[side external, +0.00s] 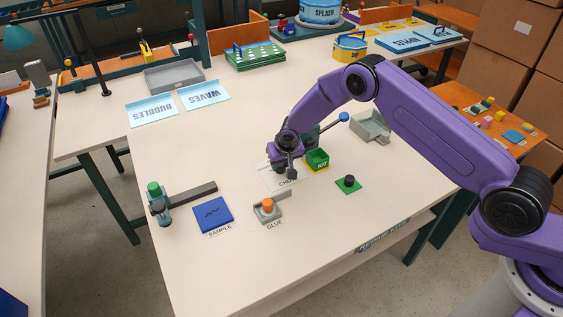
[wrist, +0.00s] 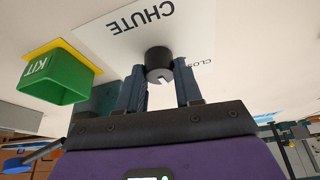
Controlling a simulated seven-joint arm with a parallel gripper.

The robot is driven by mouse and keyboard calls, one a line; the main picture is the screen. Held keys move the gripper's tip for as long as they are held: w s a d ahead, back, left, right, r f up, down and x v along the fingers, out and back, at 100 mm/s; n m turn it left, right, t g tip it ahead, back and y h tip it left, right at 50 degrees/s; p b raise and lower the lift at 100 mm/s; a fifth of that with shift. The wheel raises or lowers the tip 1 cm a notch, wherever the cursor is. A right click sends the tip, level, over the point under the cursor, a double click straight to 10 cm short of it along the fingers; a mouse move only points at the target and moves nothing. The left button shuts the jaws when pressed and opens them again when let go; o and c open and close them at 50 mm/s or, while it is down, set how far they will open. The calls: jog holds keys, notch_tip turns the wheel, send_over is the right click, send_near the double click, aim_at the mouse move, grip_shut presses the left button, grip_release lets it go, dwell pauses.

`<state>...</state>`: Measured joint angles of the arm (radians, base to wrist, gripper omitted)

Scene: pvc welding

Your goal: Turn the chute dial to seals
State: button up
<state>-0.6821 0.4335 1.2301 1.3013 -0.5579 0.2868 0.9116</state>
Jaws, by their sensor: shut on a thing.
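The chute dial (wrist: 158,62) is a dark round knob with a pale pointer notch. In the wrist view it sits between the fingertips of my gripper (wrist: 160,75), which is shut on it. The white CHUTE label (wrist: 125,28) lies beside the dial, upside down in this view. A partly hidden word starting "CLOS" shows to the right of the dial. No "seals" mark is readable. In the side view my purple gripper (side external: 291,172) points down over the label card (side external: 272,178) and hides the dial.
A green KIT bin (side external: 317,160) on a yellow base stands close to my gripper, also in the wrist view (wrist: 55,80). A black knob on a green plate (side external: 348,184), an orange GLUE button (side external: 267,205) and a blue SAMPLE pad (side external: 213,214) are nearby.

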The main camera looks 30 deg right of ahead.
jog(key=shift+m+h, duration=0.3)
jog(key=shift+m, duration=0.3)
jog(key=o, duration=1)
jog(key=shift+o, duration=0.2)
jog(key=v, duration=1.7)
jog(key=shift+r, duration=0.2)
